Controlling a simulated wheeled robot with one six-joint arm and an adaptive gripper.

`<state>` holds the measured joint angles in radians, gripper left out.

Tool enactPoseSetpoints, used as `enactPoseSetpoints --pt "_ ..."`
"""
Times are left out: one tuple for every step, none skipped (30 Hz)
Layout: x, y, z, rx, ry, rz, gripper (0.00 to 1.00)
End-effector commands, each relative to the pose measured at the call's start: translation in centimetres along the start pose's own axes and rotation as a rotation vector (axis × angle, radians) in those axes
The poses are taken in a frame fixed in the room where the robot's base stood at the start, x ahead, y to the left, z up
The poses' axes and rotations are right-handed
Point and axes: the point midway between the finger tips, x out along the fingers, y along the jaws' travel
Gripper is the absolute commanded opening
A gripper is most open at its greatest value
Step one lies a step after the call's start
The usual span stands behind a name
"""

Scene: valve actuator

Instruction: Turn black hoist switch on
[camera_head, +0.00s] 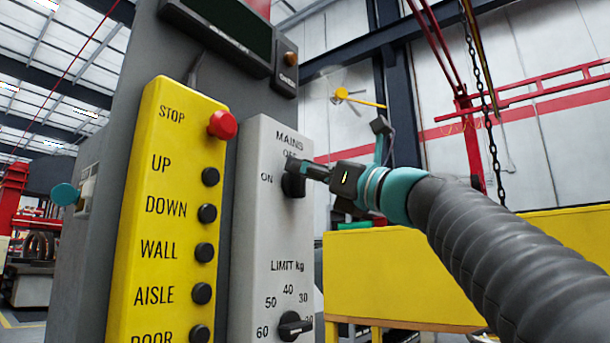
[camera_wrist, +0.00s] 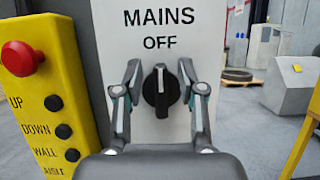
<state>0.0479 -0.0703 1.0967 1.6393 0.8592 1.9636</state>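The black mains switch (camera_head: 292,186) is a rotary knob on a light grey panel (camera_head: 262,225), below the words MAINS and OFF, with ON to its left. In the wrist view the knob (camera_wrist: 160,92) stands upright, its white mark pointing up at OFF. My gripper (camera_head: 312,172) is at the knob in the head view and partly covers it. In the wrist view my gripper (camera_wrist: 160,78) is open, one finger on each side of the knob, with a visible gap on both sides. The ON label is not visible in the wrist view.
A yellow control box (camera_head: 170,220) with a red stop button (camera_head: 222,125) and several black buttons stands close left of the panel. A black limit knob (camera_head: 294,326) sits lower on the panel. A yellow barrier (camera_head: 400,270) is behind my arm at right.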

Motion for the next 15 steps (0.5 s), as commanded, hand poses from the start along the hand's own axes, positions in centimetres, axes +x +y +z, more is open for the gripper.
enactPoseSetpoints --pt "0.34 -0.01 -0.01 0.001 0.001 0.000 0.40" --pt "0.44 -0.04 -0.03 0.000 0.001 0.000 0.40" --pt "0.53 -0.05 -0.03 0.000 0.000 -0.001 0.40" --pt "0.57 -0.05 -0.03 0.000 0.000 -0.001 0.40" --pt "0.60 -0.05 -0.03 0.000 0.000 -0.002 0.40" --pt "0.61 -0.05 -0.02 0.000 0.000 -0.002 0.40" --pt "0.60 -0.05 -0.03 0.000 0.000 -0.002 0.40" --pt "0.59 -0.05 -0.03 0.000 0.000 -0.002 0.40" --pt "0.58 -0.05 -0.03 0.000 0.000 -0.002 0.40" --pt "0.58 -0.05 -0.03 0.000 0.000 -0.002 0.40" --pt "0.58 -0.05 -0.03 0.000 0.000 -0.002 0.40" --pt "0.57 -0.05 -0.03 0.000 0.000 -0.002 0.32" --pt "0.57 -0.05 -0.02 0.000 0.000 -0.002 0.25" --pt "0.57 -0.05 -0.03 0.000 0.000 -0.002 0.17" --pt "0.56 -0.05 -0.03 0.000 0.000 -0.002 0.07"
